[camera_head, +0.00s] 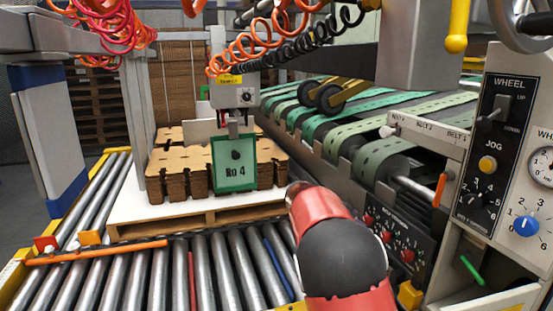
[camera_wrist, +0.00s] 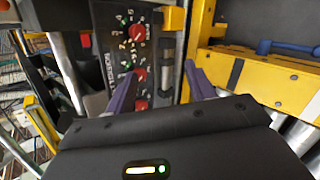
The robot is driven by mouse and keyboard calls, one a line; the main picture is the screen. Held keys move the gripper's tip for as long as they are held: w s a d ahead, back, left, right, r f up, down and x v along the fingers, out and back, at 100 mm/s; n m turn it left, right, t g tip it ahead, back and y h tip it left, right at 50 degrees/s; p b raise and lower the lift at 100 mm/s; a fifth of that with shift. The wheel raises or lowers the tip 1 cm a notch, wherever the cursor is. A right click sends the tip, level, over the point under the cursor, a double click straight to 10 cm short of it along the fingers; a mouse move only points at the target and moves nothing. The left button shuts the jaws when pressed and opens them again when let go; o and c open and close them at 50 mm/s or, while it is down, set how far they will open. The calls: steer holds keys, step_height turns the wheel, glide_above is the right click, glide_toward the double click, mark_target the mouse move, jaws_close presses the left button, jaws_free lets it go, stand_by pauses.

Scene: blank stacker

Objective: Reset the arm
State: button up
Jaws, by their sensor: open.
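My gripper (camera_wrist: 160,70) shows in the wrist view with its two purple fingers spread apart and nothing between them. Beyond the fingers is a black control panel (camera_wrist: 112,58) with red knobs, and a yellow machine part is to the right. In the head view my red and black arm rises from the bottom, in front of the roller conveyor and beside the knob panel (camera_head: 388,238). My gripper cannot be made out in the head view.
A stack of brown blanks (camera_head: 170,168) sits on a pallet (camera_head: 185,226) on the roller conveyor (camera_head: 135,278). A green "No 4" sign (camera_head: 235,163) stands at its front. Green belts (camera_head: 370,128) and a control console (camera_head: 490,150) are on the right. Coiled hoses hang above.

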steer(key=s+a+r+m+t+y, duration=0.1)
steer(key=s+a+m+y, duration=0.1)
steer(key=s, duration=0.9)
steer(key=s+a+r+m+t+y, duration=0.1)
steer(key=s+y, duration=0.3)
steer(key=s, duration=0.8)
steer(key=s+a+r+m+t+y, duration=0.1)
steer(key=s+a+m+t+y, duration=0.1)
steer(key=s, duration=0.9)
steer(key=shift+s+a+m+t+y, duration=0.3)
steer(key=shift+a+m+y, duration=0.1)
steer(key=shift+y, duration=0.5)
steer(key=shift+d, duration=0.1)
